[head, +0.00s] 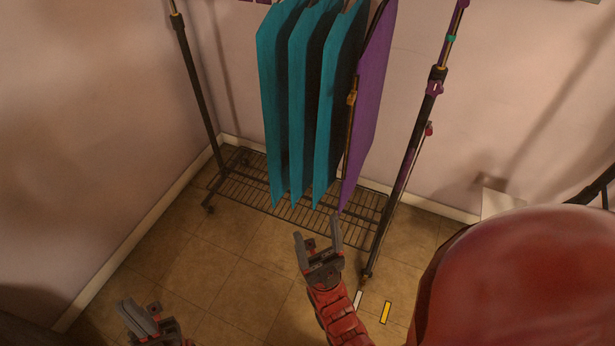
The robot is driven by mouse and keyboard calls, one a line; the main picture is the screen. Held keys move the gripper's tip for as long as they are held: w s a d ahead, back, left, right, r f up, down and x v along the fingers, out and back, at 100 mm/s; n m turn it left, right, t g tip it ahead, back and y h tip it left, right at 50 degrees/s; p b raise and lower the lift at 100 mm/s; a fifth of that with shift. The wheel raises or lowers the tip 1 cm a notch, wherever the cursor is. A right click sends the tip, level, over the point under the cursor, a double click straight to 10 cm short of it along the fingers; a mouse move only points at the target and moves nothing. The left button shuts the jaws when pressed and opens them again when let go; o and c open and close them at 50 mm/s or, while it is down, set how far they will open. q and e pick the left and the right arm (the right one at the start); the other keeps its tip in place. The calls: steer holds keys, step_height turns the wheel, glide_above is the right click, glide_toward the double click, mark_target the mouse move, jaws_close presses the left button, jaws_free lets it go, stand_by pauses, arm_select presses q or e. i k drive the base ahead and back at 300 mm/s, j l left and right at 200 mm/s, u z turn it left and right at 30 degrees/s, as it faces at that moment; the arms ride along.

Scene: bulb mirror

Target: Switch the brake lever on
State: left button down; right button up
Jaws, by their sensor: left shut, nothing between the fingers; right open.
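A black wheeled garment rack stands by the wall. My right gripper (317,228) is open and empty, in front of the rack's base and left of the right post's foot. My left gripper (140,306) is shut and empty at the lower left, away from the rack. Neither gripper visibly touches the rack.
Several teal panels (275,100) and a purple panel (372,85) hang from the rack above its wire shelf (250,195). A yellow strip (386,312) and a white strip (358,299) lie on the floor. Tiled floor left of my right gripper is clear.

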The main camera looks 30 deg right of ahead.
mark_target(429, 132)
steer(key=z, duration=1.55)
